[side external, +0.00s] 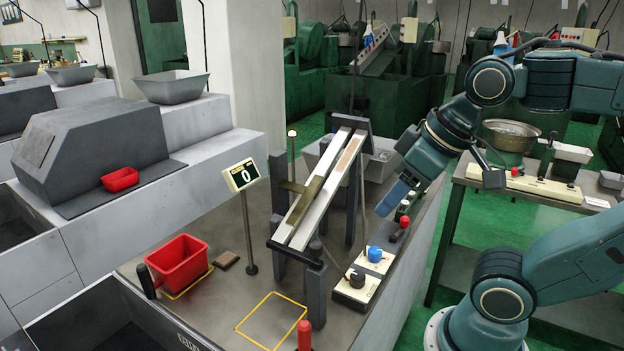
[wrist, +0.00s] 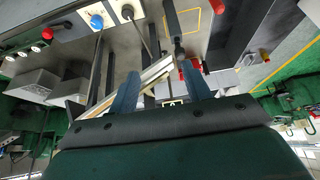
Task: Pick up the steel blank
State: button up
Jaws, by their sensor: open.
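I cannot single out a steel blank with certainty in either view. A grey tray (side external: 382,166) behind the sloped chute holds small grey pieces, too small to tell apart. The chute has two pale rails (side external: 308,205) with a brownish strip between them, and it stands on dark posts. My gripper (side external: 386,204) hangs to the right of the chute, above the bench, tilted down and left. In the wrist view its two blue fingers (wrist: 160,72) are spread apart, with nothing seen held between them.
A control box with a blue knob (side external: 375,254) and a red-tipped lever (side external: 404,222) stand below my gripper. The outlined square is empty.

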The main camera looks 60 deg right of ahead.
jog(key=w+d+r+m+g+h, duration=0.1)
jog(key=w+d+r+m, duration=0.35)
jog(key=d, duration=0.25)
jog(key=w+d+r+m+g+h, duration=0.1)
jog(key=w+d+r+m+g, duration=0.15)
jog(key=w+d, duration=0.4)
jog(key=d+m, duration=0.5)
jog(key=d, duration=1)
jog(key=s+d+f+m+g, duration=0.2)
jog(key=s+d+f+m, duration=0.15)
jog(key=d, duration=0.75)
notch_tip(320, 180, down, 13)
jog(key=shift+f+y, duration=0.2)
jog(key=shift+y, duration=0.1)
jog(key=shift+w+f, duration=0.1)
jog(key=shift+f, duration=0.05)
send_over(405, 204)
jog(key=shift+d+f, duration=0.1)
jog(key=shift+f, duration=4)
